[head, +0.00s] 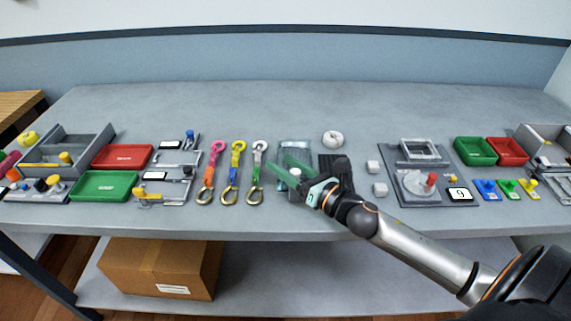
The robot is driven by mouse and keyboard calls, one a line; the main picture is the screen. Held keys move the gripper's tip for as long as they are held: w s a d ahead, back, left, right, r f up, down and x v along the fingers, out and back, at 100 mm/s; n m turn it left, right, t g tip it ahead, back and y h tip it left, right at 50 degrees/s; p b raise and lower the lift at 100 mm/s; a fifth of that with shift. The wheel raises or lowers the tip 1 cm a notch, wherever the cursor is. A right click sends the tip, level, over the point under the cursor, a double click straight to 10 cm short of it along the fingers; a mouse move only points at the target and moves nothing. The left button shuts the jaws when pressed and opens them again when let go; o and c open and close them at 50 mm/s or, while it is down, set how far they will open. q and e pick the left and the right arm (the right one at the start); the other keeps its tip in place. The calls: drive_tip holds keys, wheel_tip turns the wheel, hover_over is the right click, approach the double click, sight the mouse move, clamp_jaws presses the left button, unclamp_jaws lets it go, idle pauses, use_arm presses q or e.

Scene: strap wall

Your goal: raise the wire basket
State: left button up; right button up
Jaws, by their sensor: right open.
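My right gripper (284,171) reaches in from the lower right, its two green fingers spread apart. A small white piece (295,172) shows between the fingers; I cannot tell whether they touch it. Behind the fingers is a grey-blue, see-through item (294,149), partly hidden by them. I cannot tell whether it is the wire basket. No other thing shows clearly as a wire basket. My left gripper is not in view.
Straps with hooks, pink (211,170), yellow (234,172) and green (256,172), lie left of the gripper. A white ring (333,139) and a grey fixture (415,185) are to the right. The table's back (300,100) is clear.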

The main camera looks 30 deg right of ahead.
drive_tip(key=shift+c, duration=0.3)
clamp_jaws()
idle(1.1)
